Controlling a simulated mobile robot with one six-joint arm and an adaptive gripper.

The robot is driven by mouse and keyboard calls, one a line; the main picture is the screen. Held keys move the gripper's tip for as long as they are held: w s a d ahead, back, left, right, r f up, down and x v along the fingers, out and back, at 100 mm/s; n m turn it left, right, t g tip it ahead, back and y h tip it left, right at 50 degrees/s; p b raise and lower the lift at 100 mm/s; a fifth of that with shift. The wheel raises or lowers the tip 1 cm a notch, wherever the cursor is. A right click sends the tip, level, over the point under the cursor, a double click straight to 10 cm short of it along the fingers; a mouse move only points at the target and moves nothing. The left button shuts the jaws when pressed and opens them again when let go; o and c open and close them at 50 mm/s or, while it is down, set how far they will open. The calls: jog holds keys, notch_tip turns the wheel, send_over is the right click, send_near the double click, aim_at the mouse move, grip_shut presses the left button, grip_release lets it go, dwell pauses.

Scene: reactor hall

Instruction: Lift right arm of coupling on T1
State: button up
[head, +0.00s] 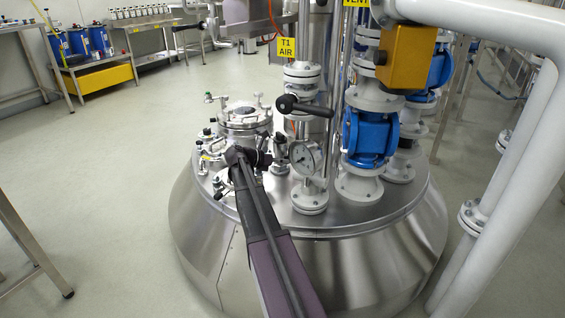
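The domed steel vessel (205,240) fills the middle of the head view. A yellow tag reading "T1 AIR" (287,47) hangs on a flanged pipe above its lid. A small metal fitting (280,148) stands on the lid left of the pressure gauge; it may be the coupling, but its arms are too small to make out. My arm reaches up from the bottom to the lid, and my dark gripper (264,158) is at its end, close beside this fitting. I cannot tell whether they touch. The fingers are too small and dark to show whether they are open or shut.
A black-handled valve (288,103) and a pressure gauge (304,157) stand just right of my gripper. A clamped hatch (245,117) is behind it. Blue valves (368,138) and thick white pipes (520,190) crowd the right.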

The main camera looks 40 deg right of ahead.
jog(key=shift+d, duration=0.1)
grip_shut()
jog(key=shift+s, duration=0.1)
jog(key=n+g, duration=0.1)
jog(key=s+n, duration=0.1)
jog(key=shift+r+n+g+b, duration=0.3)
jog(key=shift+r+g, duration=0.05)
jog(key=shift+g, duration=0.05)
jog(key=n, duration=0.1)
jog(key=s+r+n+g, duration=0.1)
jog(key=shift+n+h+b, duration=0.3)
jog(key=shift+h, duration=0.1)
jog(key=shift+s+a+r+n+g+h+b, duration=0.1)
jog(key=shift+r+n+g+h+b, duration=0.3)
jog(key=shift+n, duration=0.75)
jog(key=shift+s+a+r+n+g+h+b, duration=0.1)
jog(key=shift+r+n+g+h, duration=0.45)
jog(key=shift+n, duration=0.55)
jog(key=shift+s+r+n+g+h+b, duration=0.15)
jog(key=shift+r+n+g+b, duration=0.15)
jog(key=shift+r+n, duration=0.6)
jog(key=shift+w+f+n, duration=0.1)
jog(key=shift+f+n, duration=0.1)
jog(key=shift+n, duration=0.15)
grip_release()
